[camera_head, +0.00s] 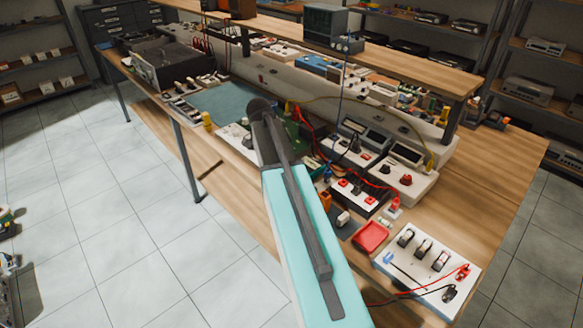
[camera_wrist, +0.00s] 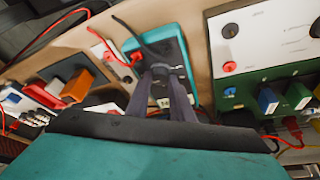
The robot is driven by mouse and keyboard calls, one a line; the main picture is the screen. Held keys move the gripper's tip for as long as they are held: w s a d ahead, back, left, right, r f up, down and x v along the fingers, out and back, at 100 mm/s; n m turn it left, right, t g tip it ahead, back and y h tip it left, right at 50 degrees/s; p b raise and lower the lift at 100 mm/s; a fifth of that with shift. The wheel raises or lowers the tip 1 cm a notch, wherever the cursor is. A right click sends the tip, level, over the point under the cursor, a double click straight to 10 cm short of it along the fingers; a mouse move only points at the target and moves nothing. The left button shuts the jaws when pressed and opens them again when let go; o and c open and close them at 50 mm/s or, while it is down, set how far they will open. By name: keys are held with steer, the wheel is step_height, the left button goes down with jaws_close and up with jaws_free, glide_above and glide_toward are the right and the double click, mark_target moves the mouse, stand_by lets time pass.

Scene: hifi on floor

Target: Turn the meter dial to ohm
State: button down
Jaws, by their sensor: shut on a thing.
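The meter (camera_wrist: 181,47) is a teal-edged box in the upper middle of the wrist view. A dark round dial (camera_wrist: 160,70) sits on its face. My gripper (camera_wrist: 160,80) reaches up from below, and its two dark fingers are closed on the dial. The fingers cover part of the dial, and I cannot read its pointer or the markings around it. In the head view my own arm hides the gripper, and I cannot make out the meter there.
Red and black leads run beside the meter. A white-and-green panel (camera_wrist: 265,60) stands close on its right; orange and white parts (camera_wrist: 75,85) lie left. In the head view, the crowded wooden bench holds a switch box (camera_head: 425,262) and red tray (camera_head: 371,236).

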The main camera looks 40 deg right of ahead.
steer(key=shift+m, duration=0.6)
steer(key=c, duration=1.6)
jaws_free()
steer(key=shift+o, duration=0.2)
steer(key=shift+w+r, duration=0.1)
steer(key=shift+r, duration=0.05)
steer(key=b+v, duration=0.2)
steer(key=v, duration=1.1)
steer(key=shift+w+r, duration=0.2)
steer(key=shift+r, duration=0.05)
